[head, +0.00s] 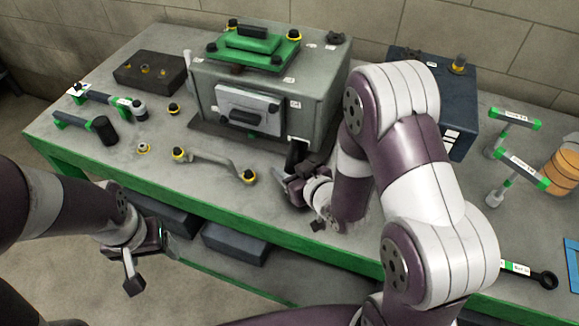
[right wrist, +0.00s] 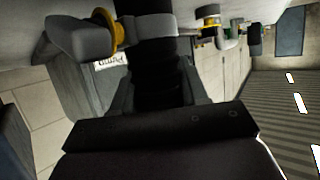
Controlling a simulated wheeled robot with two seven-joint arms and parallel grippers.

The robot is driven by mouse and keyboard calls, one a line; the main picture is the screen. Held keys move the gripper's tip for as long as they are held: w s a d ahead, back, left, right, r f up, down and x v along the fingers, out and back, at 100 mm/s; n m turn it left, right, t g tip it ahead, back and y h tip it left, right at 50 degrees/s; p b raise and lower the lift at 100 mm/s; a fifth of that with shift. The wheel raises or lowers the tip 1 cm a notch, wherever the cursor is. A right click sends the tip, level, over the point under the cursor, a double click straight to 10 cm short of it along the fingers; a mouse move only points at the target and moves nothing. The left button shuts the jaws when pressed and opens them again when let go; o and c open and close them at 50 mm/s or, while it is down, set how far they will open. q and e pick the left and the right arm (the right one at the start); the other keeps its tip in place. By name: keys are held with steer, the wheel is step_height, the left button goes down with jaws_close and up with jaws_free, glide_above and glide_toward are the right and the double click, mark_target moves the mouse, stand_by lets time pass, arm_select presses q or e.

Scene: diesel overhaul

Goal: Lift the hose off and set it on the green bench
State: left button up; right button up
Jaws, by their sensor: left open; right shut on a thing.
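The black ribbed hose (right wrist: 152,62) runs between the fingers of my right gripper (right wrist: 155,95) in the right wrist view. In the head view a short dark piece of the hose (head: 296,152) shows at the lower front right of the grey engine block (head: 325,92). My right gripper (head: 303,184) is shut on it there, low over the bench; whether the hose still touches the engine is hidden. The green-edged bench (head: 100,178) has a grey top. My left gripper (head: 148,262) is open and empty, in front of the bench's front edge.
A grey pipe with yellow-ringed ends (head: 215,163) lies on the bench left of my right gripper. Green-handled tools (head: 88,122) and a dark tray (head: 150,72) lie further left. A blue-grey box (head: 462,100) stands right. The bench's front left is fairly clear.

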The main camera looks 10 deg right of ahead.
steer(key=o, duration=1.4)
steer(key=shift+w, duration=0.15)
steer(key=shift+s, duration=0.2)
steer(key=p+v, duration=0.1)
steer(key=v, duration=1.2)
steer(key=d+f+g+h, duration=0.1)
steer(key=w+d+f+g+h, duration=0.1)
steer(key=d+g, duration=0.1)
steer(key=d+f+m+g+h, duration=0.1)
steer(key=g, duration=0.1)
steer(key=shift+w+d+h, duration=0.15)
steer(key=shift+w+h, duration=0.25)
steer(key=shift+s+d+m+g+h, duration=0.2)
steer(key=shift+s+m+g+h, duration=0.3)
steer(key=shift+g, duration=0.6)
steer(key=s+g, duration=0.1)
steer(key=s+a+r+m+g, duration=0.1)
steer(key=s+g, duration=0.1)
steer(key=shift+s+a+r, duration=0.25)
steer(key=shift+s+a, duration=0.1)
